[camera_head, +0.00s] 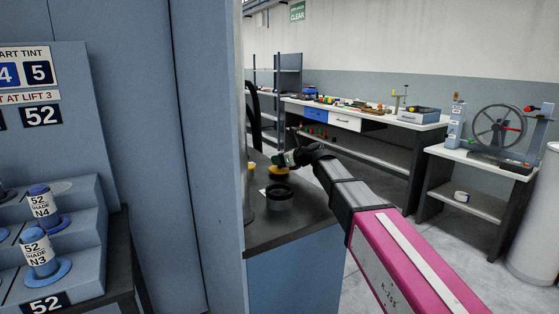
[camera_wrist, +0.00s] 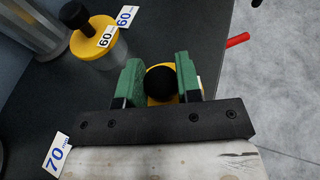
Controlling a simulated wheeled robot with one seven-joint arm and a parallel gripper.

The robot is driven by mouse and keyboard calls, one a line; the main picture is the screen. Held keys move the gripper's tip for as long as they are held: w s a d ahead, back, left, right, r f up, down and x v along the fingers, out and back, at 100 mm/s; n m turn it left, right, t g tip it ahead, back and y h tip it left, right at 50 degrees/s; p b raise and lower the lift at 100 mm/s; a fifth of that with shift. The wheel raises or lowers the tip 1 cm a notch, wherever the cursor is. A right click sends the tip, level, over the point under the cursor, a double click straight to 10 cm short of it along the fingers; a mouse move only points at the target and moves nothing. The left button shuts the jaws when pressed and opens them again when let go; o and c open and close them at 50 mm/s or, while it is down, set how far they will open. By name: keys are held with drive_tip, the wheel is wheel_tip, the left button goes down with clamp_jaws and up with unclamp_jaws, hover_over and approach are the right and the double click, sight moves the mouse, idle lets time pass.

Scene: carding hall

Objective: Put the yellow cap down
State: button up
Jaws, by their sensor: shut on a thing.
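My gripper (camera_wrist: 161,82) has green finger pads shut on the black round knob of the yellow cap (camera_wrist: 154,101). Most of the cap is hidden under the knob, pads and black gripper bar. In the head view my gripper (camera_head: 286,159) is over the dark counter (camera_head: 300,222), with the yellow cap (camera_head: 278,173) below it. I cannot tell whether the cap touches the counter.
A second yellow cap with a black knob, marked 60 (camera_wrist: 97,42), sits on a jar at upper left. A card marked 70 (camera_wrist: 57,155) lies lower left. A red handle (camera_wrist: 238,39) juts past the counter's right edge. A tall blue panel (camera_head: 215,130) flanks the counter's left.

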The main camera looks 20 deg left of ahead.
drive_tip(key=shift+f, duration=0.1)
drive_tip(key=o, duration=1)
drive_tip(key=shift+d, duration=0.15)
drive_tip(key=v, duration=1.2)
